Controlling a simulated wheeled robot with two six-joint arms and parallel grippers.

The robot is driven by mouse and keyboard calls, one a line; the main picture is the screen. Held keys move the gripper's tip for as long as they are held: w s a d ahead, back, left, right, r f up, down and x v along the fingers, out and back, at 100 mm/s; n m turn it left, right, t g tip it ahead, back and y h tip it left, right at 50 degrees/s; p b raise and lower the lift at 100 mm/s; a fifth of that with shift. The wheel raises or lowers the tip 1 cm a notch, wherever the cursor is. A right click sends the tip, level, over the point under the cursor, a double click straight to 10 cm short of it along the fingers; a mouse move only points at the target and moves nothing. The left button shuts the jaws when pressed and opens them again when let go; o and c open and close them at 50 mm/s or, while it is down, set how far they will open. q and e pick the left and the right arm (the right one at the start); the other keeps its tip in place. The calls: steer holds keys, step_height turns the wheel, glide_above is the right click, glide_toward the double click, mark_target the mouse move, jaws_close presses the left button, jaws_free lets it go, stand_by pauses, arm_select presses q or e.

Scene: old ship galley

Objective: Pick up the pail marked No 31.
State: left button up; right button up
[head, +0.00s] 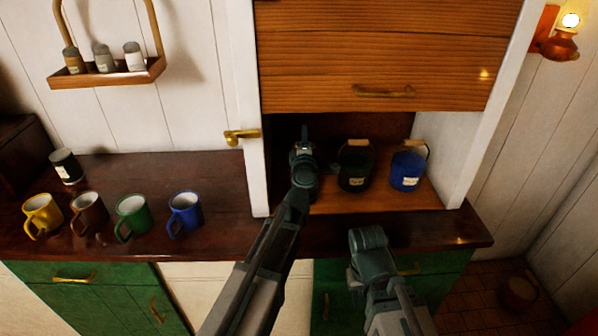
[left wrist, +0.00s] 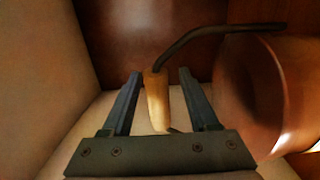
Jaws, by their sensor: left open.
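My left gripper (head: 303,152) reaches into the open cupboard. In the left wrist view my left gripper (left wrist: 157,72) is open, with a pale wooden handle grip (left wrist: 157,102) between its fingers. A dark bail joins that grip to a reddish-brown pail (left wrist: 250,95) at the right. In the head view my arm mostly hides this pail. A black pail (head: 355,165) and a blue pail (head: 407,169) stand to its right, with pale labels too small to read. I cannot tell which is No 31. My right gripper (head: 368,240) is low in front of the counter; its jaws are unclear.
The cupboard's wooden shutter (head: 380,60) is raised above the pails. White posts flank the opening, with a brass latch (head: 242,135) on the left. Yellow, brown, green and blue mugs (head: 184,212) and a dark tin (head: 66,166) stand on the counter at left.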

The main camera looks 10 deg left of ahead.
arm_select(q)
steer(key=shift+d, duration=0.1)
steer(key=shift+s, duration=0.1)
steer(key=shift+c, duration=0.9)
jaws_close()
stand_by(0.3)
